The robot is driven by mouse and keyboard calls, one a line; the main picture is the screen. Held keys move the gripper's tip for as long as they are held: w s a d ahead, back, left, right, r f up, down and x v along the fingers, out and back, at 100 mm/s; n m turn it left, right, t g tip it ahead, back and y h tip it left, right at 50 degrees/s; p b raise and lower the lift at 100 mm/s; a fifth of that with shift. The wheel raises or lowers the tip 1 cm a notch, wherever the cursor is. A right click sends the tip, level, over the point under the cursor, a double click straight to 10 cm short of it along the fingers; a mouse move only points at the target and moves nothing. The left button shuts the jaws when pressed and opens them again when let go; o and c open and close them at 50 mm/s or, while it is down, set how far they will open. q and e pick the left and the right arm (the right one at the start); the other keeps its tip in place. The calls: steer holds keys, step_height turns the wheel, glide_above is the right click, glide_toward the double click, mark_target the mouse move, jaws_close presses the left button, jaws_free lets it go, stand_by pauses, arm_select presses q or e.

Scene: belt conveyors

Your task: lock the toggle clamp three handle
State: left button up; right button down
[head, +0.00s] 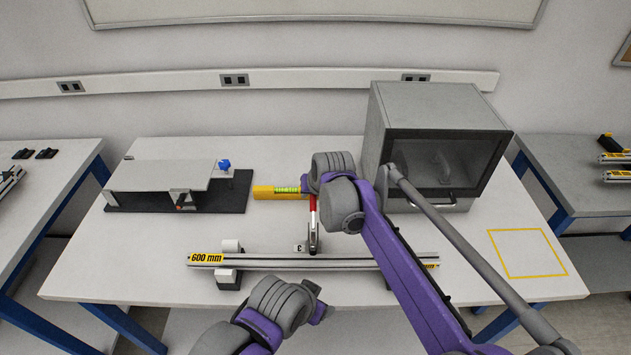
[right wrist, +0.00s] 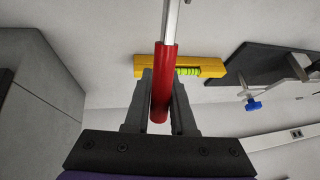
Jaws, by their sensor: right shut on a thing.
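The toggle clamp three (head: 313,243) is at the middle of the aluminium rail, beside a label marked 3. Its red handle (head: 313,213) extends from the clamp toward the back of the table, up to my right gripper (head: 313,192). In the right wrist view the red handle (right wrist: 161,110) lies between the two dark fingers of my right gripper (right wrist: 161,85), which is shut on it. The handle's metal arm (right wrist: 172,20) runs out beyond the fingers. In the head view my right wrist hides the fingertips. My left gripper (head: 318,312) is at the front, apart from the rail; its jaws are unclear.
The rail (head: 265,261) marked 600 mm lies across the front of the table. A yellow spirit level (head: 278,192) lies behind the clamp. A grey cabinet (head: 440,120) stands at back right, a dark-based fixture (head: 225,196) at left. A yellow-outlined square (head: 528,253) is clear.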

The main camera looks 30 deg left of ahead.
mark_target(311, 205)
steer(key=shift+w+a+f+g+h+p, duration=0.1)
steer(key=shift+w+f+g+h+p, duration=0.2)
steer(key=shift+f+g+h, duration=0.3)
steer(key=shift+s+f+g+h+p, duration=0.1)
steer(key=shift+f+g+h+p, duration=0.25)
steer(key=shift+f+g, duration=0.45)
steer(key=shift+s+f+m+g+h+p, duration=0.25)
steer(key=shift+f+g+h+p, duration=0.2)
steer(key=shift+f+g+h, duration=0.35)
arm_select(q)
steer(key=shift+w+r, duration=0.3)
steer(key=shift+r, duration=0.35)
steer(key=shift+w+r, duration=0.25)
steer(key=shift+r, duration=0.35)
steer(key=shift+w+r, duration=0.3)
steer(key=shift+r, duration=0.35)
arm_select(e)
steer(key=shift+s+d+f+g, duration=0.1)
steer(key=shift+d+f+g, duration=0.1)
steer(key=shift+f+g, duration=0.3)
steer(key=c, duration=0.8)
jaws_free()
steer(key=shift+o, duration=0.2)
